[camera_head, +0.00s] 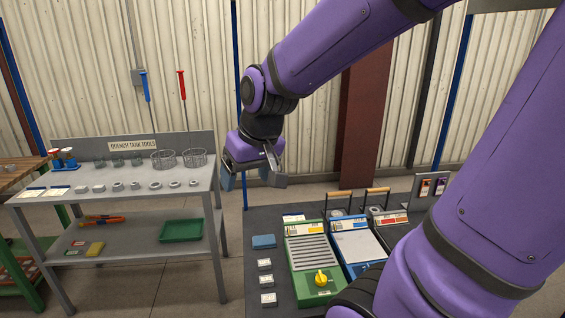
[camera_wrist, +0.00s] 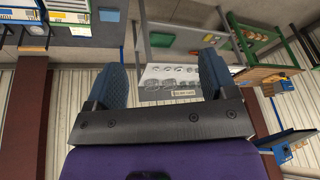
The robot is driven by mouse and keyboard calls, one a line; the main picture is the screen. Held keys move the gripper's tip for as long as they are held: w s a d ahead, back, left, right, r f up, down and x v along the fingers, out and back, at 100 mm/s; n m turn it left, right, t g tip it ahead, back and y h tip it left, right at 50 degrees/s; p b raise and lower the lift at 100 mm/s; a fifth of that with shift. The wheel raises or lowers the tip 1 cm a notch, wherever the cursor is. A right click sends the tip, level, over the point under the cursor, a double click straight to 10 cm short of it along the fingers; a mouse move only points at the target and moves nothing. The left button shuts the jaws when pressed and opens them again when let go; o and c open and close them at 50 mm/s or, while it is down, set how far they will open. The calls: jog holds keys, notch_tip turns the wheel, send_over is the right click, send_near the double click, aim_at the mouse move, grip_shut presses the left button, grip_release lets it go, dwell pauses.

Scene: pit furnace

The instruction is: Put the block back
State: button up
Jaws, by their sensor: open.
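My gripper (camera_head: 252,180) is open and empty, held in the air between the quench tools rack and the dark bench. Its two blue fingers stand wide apart in the wrist view (camera_wrist: 158,62), with nothing between them. A small blue block (camera_head: 263,241) lies on the left part of the dark bench (camera_head: 258,220), below my gripper. Several small grey blocks with white labels (camera_head: 265,264) lie in a column in front of it. I cannot tell which of these the task calls the block.
A green slotted unit (camera_head: 312,262) with a yellow knob and a blue-framed unit (camera_head: 358,248) stand on the bench. The grey rack (camera_head: 120,182) at left holds wire baskets (camera_head: 195,158), several metal nuts and a green tray (camera_head: 181,230). My arm hides the bench's right part.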

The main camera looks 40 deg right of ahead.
jog(key=s+r+n+t, duration=0.1)
jog(key=s+r, duration=0.5)
jog(key=s, duration=0.5)
jog(key=shift+a+r+h, duration=0.2)
jog(key=shift+a+h, duration=0.1)
jog(key=shift+a, duration=0.1)
dwell(0.4)
